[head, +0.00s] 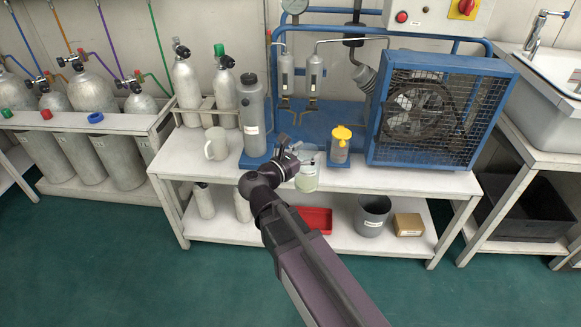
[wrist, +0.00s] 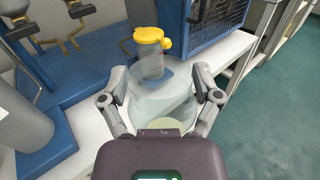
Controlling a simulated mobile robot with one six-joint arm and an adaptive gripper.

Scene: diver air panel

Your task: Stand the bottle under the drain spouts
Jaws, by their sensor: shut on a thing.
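My gripper (head: 291,160) is shut on a clear bottle (head: 307,180) with pale greenish liquid in its lower part. The bottle is roughly upright at the front edge of the bench, overlapping that edge in the head view; I cannot tell its height above the top. In the wrist view the fingers (wrist: 161,97) sit on both sides of the bottle (wrist: 160,117). Two brass drain spouts (head: 297,115) hang below grey cylinders at the back, behind and left of the bottle. They also show at the upper left of the wrist view (wrist: 70,40).
A yellow-lidded pot (head: 340,146) stands right behind the bottle. A tall grey cylinder (head: 254,117) on a blue base and a white mug (head: 216,144) are left. A caged blue fan unit (head: 440,115) fills the right. Blue panel base around the spouts looks clear.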

